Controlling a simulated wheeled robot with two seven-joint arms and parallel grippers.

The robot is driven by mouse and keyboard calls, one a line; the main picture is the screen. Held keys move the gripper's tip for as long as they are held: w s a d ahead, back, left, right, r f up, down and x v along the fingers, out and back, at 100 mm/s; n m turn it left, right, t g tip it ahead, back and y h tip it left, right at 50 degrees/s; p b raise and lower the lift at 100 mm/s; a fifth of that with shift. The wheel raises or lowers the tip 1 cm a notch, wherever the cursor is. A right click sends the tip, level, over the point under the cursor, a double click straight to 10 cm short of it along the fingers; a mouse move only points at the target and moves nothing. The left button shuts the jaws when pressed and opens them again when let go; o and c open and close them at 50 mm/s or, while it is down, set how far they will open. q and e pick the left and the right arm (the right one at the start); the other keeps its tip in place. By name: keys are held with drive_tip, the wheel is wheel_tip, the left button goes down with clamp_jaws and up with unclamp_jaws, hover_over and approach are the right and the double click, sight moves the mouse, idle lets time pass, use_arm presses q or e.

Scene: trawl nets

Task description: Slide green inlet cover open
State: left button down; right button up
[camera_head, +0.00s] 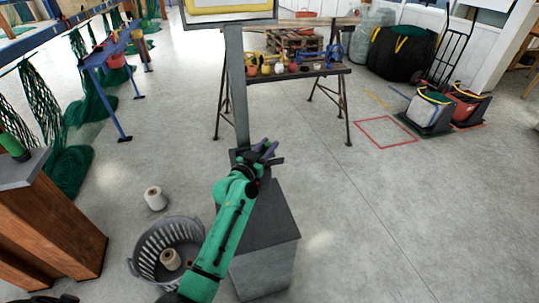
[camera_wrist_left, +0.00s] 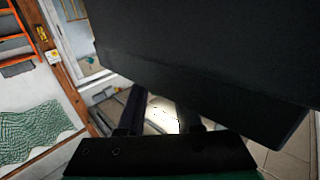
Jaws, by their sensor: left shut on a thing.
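The grey stand (camera_head: 270,222) with a dark top and an upright post (camera_head: 238,90) is in the middle of the head view. My green left arm reaches over it from below. My left gripper (camera_head: 267,150) is at the foot of the post, shut on a small part that its fingers hide. No green inlet cover can be told apart from my green arm there. In the left wrist view my fingers (camera_wrist_left: 162,115) show below a large dark panel (camera_wrist_left: 210,60), with a bright patch between them. My right gripper is not in view.
A grey basket (camera_head: 150,262) with spools stands left of the stand, and a white spool (camera_head: 155,198) is on the floor. A wooden cabinet (camera_head: 45,225) is at left. A trestle table (camera_head: 335,71) with small items is behind.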

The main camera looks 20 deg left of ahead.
use_arm(q)
drive_tip(key=shift+w+d, duration=0.6)
drive_tip(key=shift+d, duration=0.3)
drive_tip(key=c, duration=0.8)
unclamp_jaws()
drive_tip(key=shift+w+d, duration=0.15)
drive_tip(key=shift+d, duration=0.05)
drive_tip(key=shift+o, duration=1)
drive_tip(key=shift+d+f, duration=0.1)
drive_tip(key=shift+d, duration=0.1)
drive_tip(key=shift+s+a, duration=0.4)
drive_tip(key=shift+s, duration=0.2)
drive_tip(key=b+v, duration=0.2)
drive_tip(key=v, duration=1.1)
drive_tip(key=shift+s, duration=0.3)
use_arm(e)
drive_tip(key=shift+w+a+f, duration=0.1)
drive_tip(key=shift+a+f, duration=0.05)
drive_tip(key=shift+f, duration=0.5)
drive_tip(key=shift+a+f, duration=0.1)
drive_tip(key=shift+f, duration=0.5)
